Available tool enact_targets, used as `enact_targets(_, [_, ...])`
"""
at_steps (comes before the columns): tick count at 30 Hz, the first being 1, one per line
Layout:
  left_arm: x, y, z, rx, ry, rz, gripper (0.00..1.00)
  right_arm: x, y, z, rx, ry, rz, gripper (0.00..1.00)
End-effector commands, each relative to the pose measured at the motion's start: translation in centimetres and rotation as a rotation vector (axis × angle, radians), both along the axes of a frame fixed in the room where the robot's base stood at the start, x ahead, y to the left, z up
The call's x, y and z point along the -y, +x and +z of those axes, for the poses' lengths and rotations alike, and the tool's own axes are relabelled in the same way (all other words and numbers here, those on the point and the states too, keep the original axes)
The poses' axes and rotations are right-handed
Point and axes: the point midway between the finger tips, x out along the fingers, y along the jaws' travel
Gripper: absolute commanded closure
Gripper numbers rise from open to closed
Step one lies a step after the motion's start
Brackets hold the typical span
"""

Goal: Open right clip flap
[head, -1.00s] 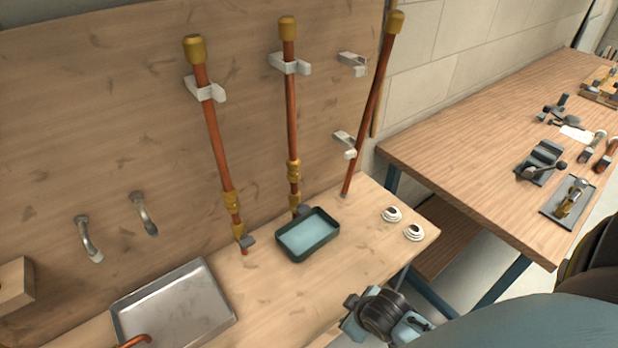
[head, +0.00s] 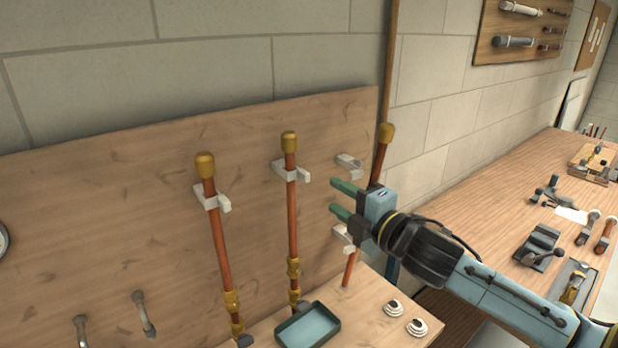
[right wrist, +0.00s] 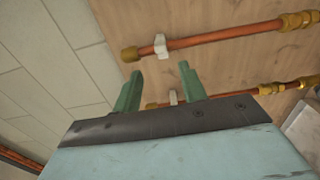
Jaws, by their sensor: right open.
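My right gripper (head: 339,198) is open and empty, its green fingers pointing left towards the wooden board. The right copper pipe (head: 380,155) leans behind it, partly hidden by the gripper. The upper right clip (head: 349,164) is just above the fingers, and the lower right clip (head: 342,236) is just below them. Both clips are white and sit beside the pipe; whether their flaps are open I cannot tell. In the right wrist view the open fingers (right wrist: 160,75) show in front of two capped pipes with white clips (right wrist: 160,46) (right wrist: 173,97). My left gripper is out of view.
The middle pipe (head: 292,220) and left pipe (head: 219,240) stand in their clips to the left. A green tray (head: 335,327) and white ring-shaped parts (head: 393,307) lie on the ledge below. A workbench with tools (head: 500,215) is at the right.

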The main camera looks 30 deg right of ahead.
Motion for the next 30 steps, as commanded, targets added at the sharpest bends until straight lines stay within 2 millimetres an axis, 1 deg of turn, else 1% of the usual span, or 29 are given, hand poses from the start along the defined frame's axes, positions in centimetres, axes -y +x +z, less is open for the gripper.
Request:
enact_targets(1, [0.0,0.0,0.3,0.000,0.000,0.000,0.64,0.0,0.7,0.3,0.003,0.002,-0.002,0.58])
enact_targets(12, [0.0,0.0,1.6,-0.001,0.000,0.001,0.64,-0.4,6.0,0.2,0.001,0.004,-0.002,0.58])
enact_targets(18, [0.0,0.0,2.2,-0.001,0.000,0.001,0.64,-0.7,8.5,0.1,-0.001,0.004,-0.001,0.58])
enact_targets(24, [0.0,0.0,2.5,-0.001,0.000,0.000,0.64,-0.8,9.8,0.0,-0.002,0.003,0.000,0.58])
enact_targets(30, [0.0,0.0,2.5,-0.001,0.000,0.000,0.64,-0.8,10.0,-0.1,-0.002,0.003,0.000,0.58])
